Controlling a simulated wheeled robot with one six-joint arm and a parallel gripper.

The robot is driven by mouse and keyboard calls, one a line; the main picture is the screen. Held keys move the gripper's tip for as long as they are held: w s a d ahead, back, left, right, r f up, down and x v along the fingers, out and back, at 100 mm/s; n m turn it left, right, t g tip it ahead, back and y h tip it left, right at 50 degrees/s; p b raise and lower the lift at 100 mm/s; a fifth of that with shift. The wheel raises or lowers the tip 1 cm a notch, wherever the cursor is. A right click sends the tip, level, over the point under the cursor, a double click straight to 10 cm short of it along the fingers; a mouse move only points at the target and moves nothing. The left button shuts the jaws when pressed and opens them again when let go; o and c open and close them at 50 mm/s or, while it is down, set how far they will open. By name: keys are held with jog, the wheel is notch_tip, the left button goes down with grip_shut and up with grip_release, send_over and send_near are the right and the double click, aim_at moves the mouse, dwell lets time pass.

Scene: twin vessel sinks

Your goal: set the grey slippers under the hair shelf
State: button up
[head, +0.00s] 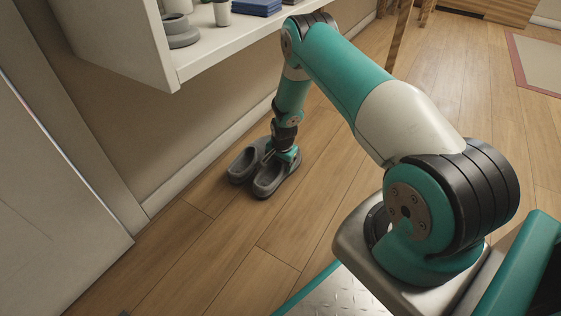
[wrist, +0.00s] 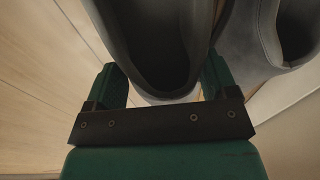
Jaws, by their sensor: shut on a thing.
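The grey slippers (head: 272,177) are side by side on the wooden floor or just above it, below the front edge of the white wall shelf (head: 140,50); I cannot tell if they touch the floor. My gripper (head: 286,157) reaches down to them from above and is shut on the slippers at one end. In the wrist view, my gripper's green fingers (wrist: 163,88) stand on both sides of one grey slipper (wrist: 155,45). The other slipper (wrist: 245,45) shows to the right of it.
The shelf carries a grey bowl (head: 181,32), a cup (head: 222,12) and a blue folded stack (head: 254,7). A white door or panel (head: 50,190) stands at the left. The wall's baseboard (head: 200,155) runs behind the slippers. The floor (head: 230,240) in front is clear.

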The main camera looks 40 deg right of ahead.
jog(key=shift+f+b, duration=0.35)
jog(key=shift+f, duration=0.15)
jog(key=o, duration=1)
